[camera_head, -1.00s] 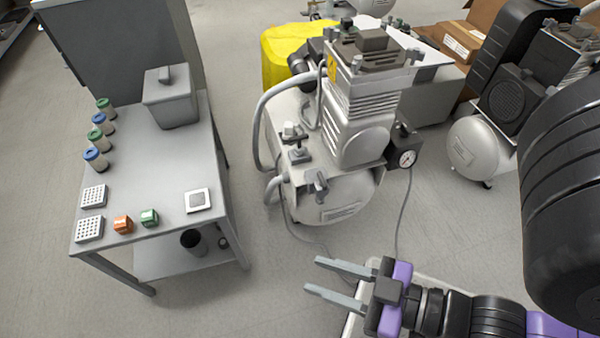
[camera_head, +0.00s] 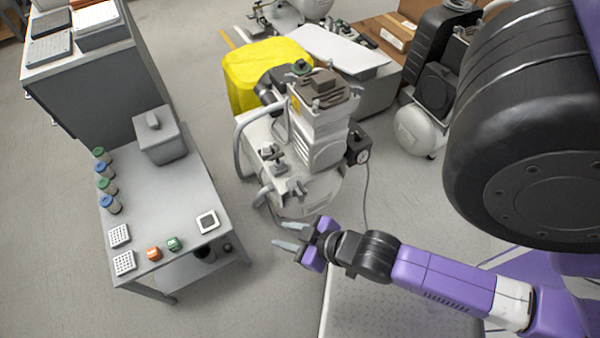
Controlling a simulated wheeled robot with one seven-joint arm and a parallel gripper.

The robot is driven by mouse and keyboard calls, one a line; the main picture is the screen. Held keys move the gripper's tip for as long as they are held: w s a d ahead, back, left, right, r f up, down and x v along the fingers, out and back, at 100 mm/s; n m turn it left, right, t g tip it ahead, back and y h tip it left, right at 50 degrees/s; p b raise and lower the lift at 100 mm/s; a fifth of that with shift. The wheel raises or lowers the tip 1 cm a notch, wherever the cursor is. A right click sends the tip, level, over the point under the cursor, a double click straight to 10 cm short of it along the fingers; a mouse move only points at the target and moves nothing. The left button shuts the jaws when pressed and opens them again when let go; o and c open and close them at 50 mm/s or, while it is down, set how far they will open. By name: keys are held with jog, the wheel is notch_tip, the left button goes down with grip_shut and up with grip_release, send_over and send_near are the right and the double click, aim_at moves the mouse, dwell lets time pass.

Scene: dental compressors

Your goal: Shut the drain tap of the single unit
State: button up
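The single compressor unit (camera_head: 318,150), a silver pump head on a pale tank, stands on the floor at the centre. Two small tap-like fittings with dark handles sit on its tank: an upper one (camera_head: 273,156) and a lower one (camera_head: 297,188) nearer the tank's front end. I cannot tell for sure which is the drain tap, or whether either is open. My gripper (camera_head: 282,235) is open and empty, its two fingers apart and pointing left. In the picture it is just below the tank's front end; no contact shows.
A grey table (camera_head: 165,200) with jars, small blocks and a grey box (camera_head: 160,136) stands to the left. A yellow-covered object (camera_head: 258,70) is behind the unit. Another compressor (camera_head: 424,125) stands at the back right. A hose and a cable run beside the unit.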

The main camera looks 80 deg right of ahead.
jog(key=w+d+f+m+g, duration=0.35)
jog(key=d+f+g, duration=0.25)
jog(key=d+f, duration=0.55)
notch_tip(320, 180, up, 2)
jog(key=m+g+y, duration=0.3)
jog(key=m+g, duration=0.1)
send_over(301, 186)
jog(key=shift+r, duration=0.15)
jog(key=shift+s+f+b, duration=0.1)
jog(key=shift+f+b, duration=0.6)
jog(key=shift+f, duration=3.1)
jog(key=shift+c, duration=0.4)
grip_shut()
